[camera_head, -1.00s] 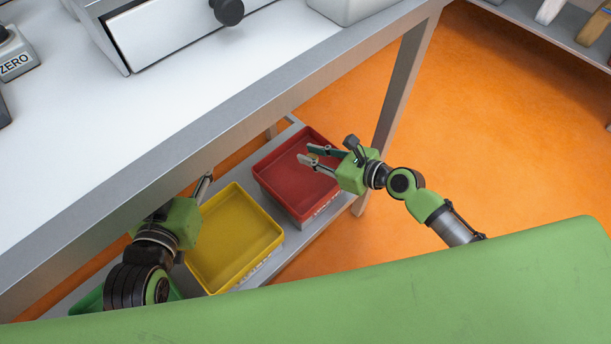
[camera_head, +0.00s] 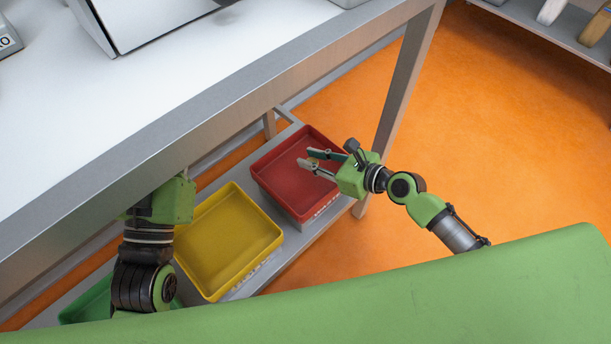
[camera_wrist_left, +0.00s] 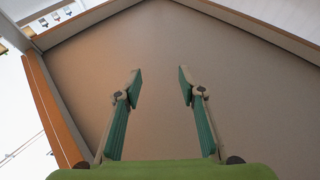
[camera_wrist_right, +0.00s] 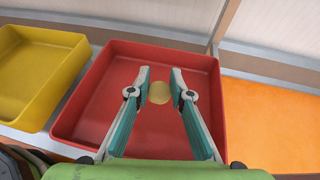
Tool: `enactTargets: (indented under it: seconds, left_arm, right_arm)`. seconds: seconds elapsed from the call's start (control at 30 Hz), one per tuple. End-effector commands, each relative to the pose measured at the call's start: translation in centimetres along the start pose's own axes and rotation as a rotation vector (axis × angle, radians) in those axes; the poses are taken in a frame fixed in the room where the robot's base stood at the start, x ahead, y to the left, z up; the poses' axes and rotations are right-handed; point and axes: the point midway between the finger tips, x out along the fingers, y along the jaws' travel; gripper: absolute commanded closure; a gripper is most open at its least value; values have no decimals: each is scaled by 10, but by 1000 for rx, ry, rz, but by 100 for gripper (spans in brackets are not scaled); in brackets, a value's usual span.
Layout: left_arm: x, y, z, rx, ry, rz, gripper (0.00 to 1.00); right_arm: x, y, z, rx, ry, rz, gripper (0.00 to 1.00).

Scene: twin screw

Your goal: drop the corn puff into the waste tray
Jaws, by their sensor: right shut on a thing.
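The corn puff (camera_wrist_right: 159,93) is a small round pale-yellow ball between the fingertips of my right gripper (camera_wrist_right: 159,82). My right gripper, also in the head view (camera_head: 307,160), is shut on it and holds it over the red tray (camera_head: 281,184). The red tray looks empty and also shows below the puff in the right wrist view (camera_wrist_right: 107,82). No label tells me which tray is the waste tray. My left gripper (camera_wrist_left: 157,78) is open and empty in the left wrist view. In the head view its fingers are hidden behind the table edge.
A yellow tray (camera_head: 214,246) stands left of the red one, and a green tray (camera_head: 90,303) is partly hidden behind my left arm. The trays sit on a low grey shelf (camera_head: 290,245) under the white table (camera_head: 150,95). Orange floor is clear at right.

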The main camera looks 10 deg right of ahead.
Motion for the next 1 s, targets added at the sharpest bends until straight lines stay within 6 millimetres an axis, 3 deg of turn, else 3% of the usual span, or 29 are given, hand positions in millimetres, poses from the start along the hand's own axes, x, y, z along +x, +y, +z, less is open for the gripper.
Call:
enactTargets:
  seconds: [0.4,0.8,0.83,0.87,1.0]
  left_arm:
    - [-6,5,-46,-9,225,10,63]
    - [-7,5,-52,-10,250,11,63]
    - [-7,5,-52,-10,250,11,63]
    - [-7,5,-52,-10,250,11,63]
    - [-7,5,-52,-10,249,11,63]
  right_arm:
    - [3,0,-7,-1,0,0,87]
    - [3,0,-7,-1,0,0,87]
    - [3,0,-7,-1,0,0,72]
    - [3,0,-7,-1,0,0,65]
    - [3,0,-7,-1,0,0,61]
